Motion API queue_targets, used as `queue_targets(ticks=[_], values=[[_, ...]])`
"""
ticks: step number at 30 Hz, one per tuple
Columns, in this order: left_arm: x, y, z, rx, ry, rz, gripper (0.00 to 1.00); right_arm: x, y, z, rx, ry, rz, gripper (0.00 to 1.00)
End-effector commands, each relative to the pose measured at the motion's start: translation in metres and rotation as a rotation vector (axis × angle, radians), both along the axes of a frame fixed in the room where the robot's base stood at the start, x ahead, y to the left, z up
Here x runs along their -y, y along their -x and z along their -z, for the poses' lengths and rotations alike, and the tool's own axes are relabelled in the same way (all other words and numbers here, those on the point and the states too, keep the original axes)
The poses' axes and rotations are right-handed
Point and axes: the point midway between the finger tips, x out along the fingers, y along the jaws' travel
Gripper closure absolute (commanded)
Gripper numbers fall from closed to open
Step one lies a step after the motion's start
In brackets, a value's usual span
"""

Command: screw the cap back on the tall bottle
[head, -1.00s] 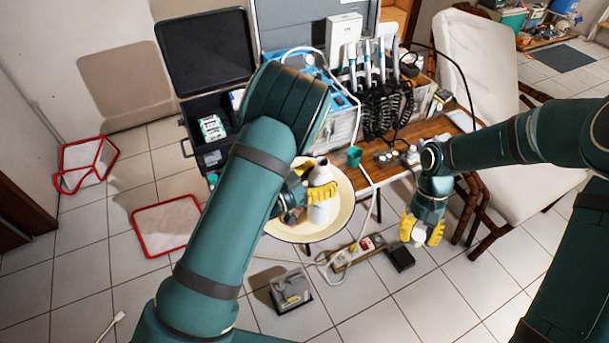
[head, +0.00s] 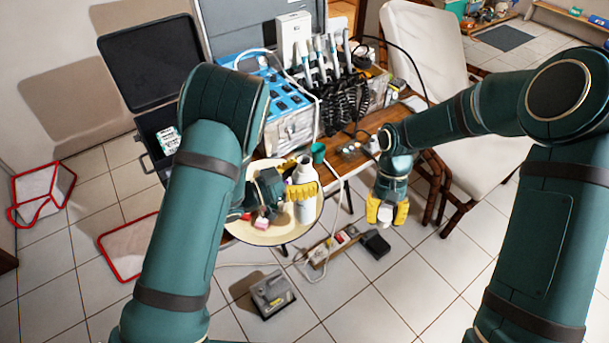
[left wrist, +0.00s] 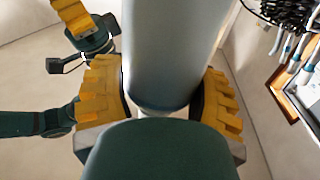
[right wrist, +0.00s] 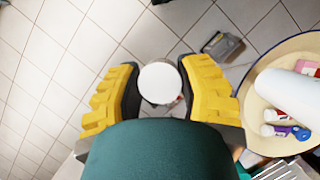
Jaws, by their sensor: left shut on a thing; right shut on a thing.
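The tall bottle (head: 307,208) is white and upright in my left gripper (head: 303,189), above the round cream tray (head: 262,236). Its yellow fingers close around the bottle's body; the left wrist view also shows the bottle (left wrist: 175,50) between them. My right gripper (head: 387,212) points down to the right of the bottle and is shut on the white round cap (head: 386,215). The cap also shows in the right wrist view (right wrist: 160,83), between both fingers. Cap and bottle are clearly apart, with the cap lower than the bottle's mouth in the head view.
Small items, including a red-and-white tube (right wrist: 280,115) and a purple one (right wrist: 298,132), lie on the tray. A wooden table (head: 345,148) with dental equipment (head: 290,115) stands behind. A chair (head: 435,60) stands at right. A power strip (head: 335,245) and grey box (head: 271,293) lie on the floor.

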Motion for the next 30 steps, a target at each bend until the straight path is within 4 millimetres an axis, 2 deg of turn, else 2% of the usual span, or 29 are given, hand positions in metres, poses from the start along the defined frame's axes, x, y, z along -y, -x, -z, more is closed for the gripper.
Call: queue_targets(ticks=[5,12,21,25,30], values=[[0.000,0.000,0.000,0.000,0.001,0.000,0.81,-0.030,-0.032,-0.030,0.006,-0.003,0.187,0.71],[0.000,0.000,-0.001,0.000,0.001,-0.001,0.81,-0.092,-0.062,-0.084,0.005,-0.005,0.462,0.71],[0.000,0.000,-0.001,0.002,0.001,0.000,0.81,-0.162,-0.076,-0.148,0.004,-0.005,0.721,0.71],[0.000,0.000,-0.001,0.002,0.001,0.000,0.81,-0.180,-0.077,-0.165,0.003,-0.003,0.781,0.71],[0.000,0.000,-0.001,0.001,0.000,0.000,0.81,-0.190,-0.076,-0.175,0.001,-0.003,0.816,0.71]])
